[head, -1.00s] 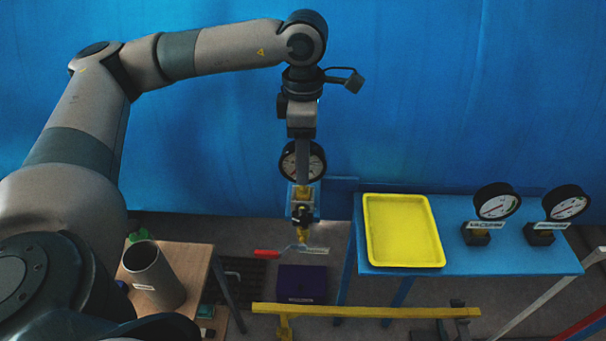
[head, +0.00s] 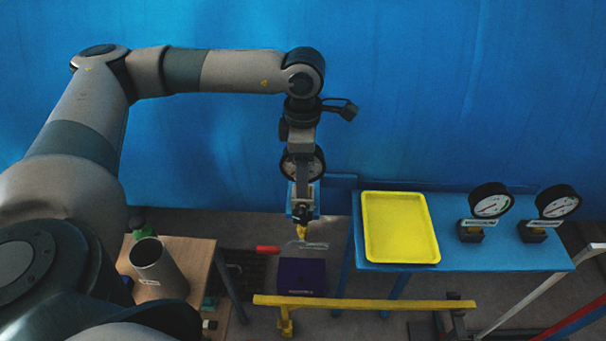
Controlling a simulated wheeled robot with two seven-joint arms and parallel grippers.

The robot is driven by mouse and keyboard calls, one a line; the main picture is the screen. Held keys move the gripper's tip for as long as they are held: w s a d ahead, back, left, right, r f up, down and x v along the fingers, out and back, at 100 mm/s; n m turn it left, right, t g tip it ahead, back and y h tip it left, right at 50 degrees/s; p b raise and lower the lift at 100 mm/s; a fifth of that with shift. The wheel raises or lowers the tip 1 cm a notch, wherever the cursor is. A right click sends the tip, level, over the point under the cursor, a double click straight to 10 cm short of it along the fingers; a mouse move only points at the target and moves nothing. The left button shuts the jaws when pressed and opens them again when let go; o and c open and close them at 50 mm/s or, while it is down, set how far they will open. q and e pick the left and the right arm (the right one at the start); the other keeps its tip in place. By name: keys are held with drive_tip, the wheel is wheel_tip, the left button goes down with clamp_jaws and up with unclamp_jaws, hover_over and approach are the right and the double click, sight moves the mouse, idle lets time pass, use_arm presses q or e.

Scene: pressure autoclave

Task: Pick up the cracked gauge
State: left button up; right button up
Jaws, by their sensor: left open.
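A round, dark-rimmed gauge (head: 318,166) stands behind my left wrist in the head view, above a blue mount with a yellow fitting below. The wrist hides most of its face, so I cannot see a crack. My left gripper (head: 302,213) points straight down in front of the gauge's mount, open; I cannot tell whether it touches anything. Two other dial gauges stand on the blue table: the left one (head: 490,201) and the right one (head: 558,202), each with a white label. My right gripper is out of view.
A yellow tray (head: 401,257) lies empty on the blue table (head: 480,258). A red-handled tool (head: 268,249) is near a dark purple box (head: 302,277). A yellow rail (head: 365,302) crosses in front. A grey cylinder (head: 160,268) stands on a wooden table at left.

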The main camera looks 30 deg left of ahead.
use_arm(q)
clamp_jaws()
drive_tip(key=shift+w+r, duration=0.1)
drive_tip(key=shift+r, duration=0.05)
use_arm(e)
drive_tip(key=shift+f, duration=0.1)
